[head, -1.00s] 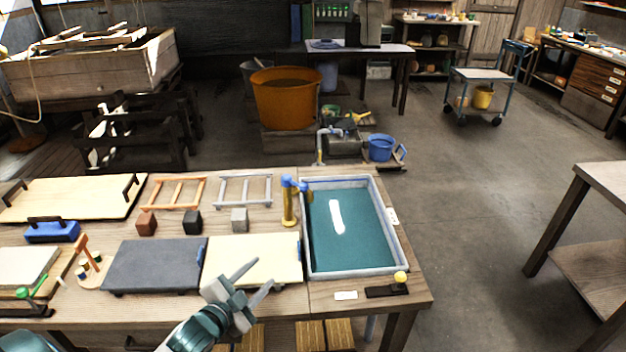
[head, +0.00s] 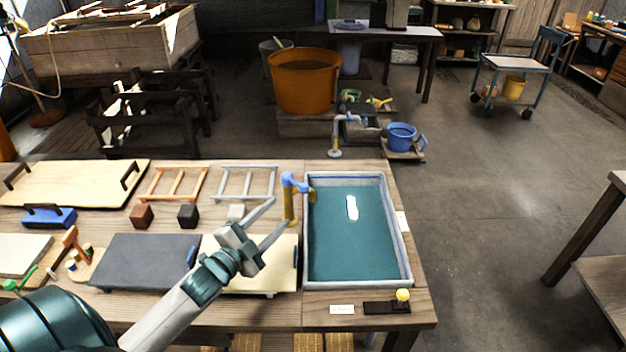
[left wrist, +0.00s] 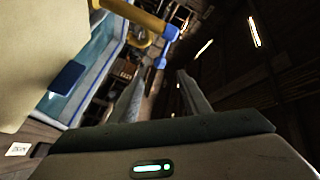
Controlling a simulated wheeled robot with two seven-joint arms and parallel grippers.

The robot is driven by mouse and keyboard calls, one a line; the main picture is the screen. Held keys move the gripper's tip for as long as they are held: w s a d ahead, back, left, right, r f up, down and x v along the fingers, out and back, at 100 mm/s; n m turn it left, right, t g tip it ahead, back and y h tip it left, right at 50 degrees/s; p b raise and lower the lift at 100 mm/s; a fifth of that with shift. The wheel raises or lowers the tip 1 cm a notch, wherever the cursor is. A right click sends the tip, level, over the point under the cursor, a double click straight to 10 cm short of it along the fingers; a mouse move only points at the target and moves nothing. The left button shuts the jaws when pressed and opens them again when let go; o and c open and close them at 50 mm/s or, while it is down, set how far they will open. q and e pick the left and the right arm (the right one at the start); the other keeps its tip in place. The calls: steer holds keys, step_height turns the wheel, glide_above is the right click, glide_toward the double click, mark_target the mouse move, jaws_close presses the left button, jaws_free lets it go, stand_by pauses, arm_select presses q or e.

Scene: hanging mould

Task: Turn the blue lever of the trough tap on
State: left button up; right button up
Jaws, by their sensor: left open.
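The trough tap (head: 290,207) is a brass post at the left edge of the water trough (head: 409,262). Its blue lever (head: 289,182) sits at the top of the post. In the left wrist view the brass tap (left wrist: 138,14) enters from the top, with the blue lever (left wrist: 162,36) hanging just beyond the fingers. My left gripper (head: 279,214) is open and empty, raised over the cream board, just left of and near the tap. Its fingers (left wrist: 160,88) also show in the left wrist view, spread apart. My right gripper is not in view.
A dark grey board (head: 145,262) and a cream board (head: 262,281) lie on the bench below my left arm. Small blocks and two ladder-like frames lie behind. A black base with a yellow knob (head: 402,296) stands at the front right. Open floor lies to the right.

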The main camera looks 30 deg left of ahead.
mark_target(295, 183)
arm_select(q)
steer(key=shift+w, duration=0.1)
steer(key=w+p, duration=0.4)
steer(key=w, duration=1.3)
steer(key=shift+w+d+p, duration=0.2)
steer(key=shift+d+p, duration=0.15)
steer(key=shift+p, duration=0.05)
steer(key=shift+c, duration=0.3)
jaws_close()
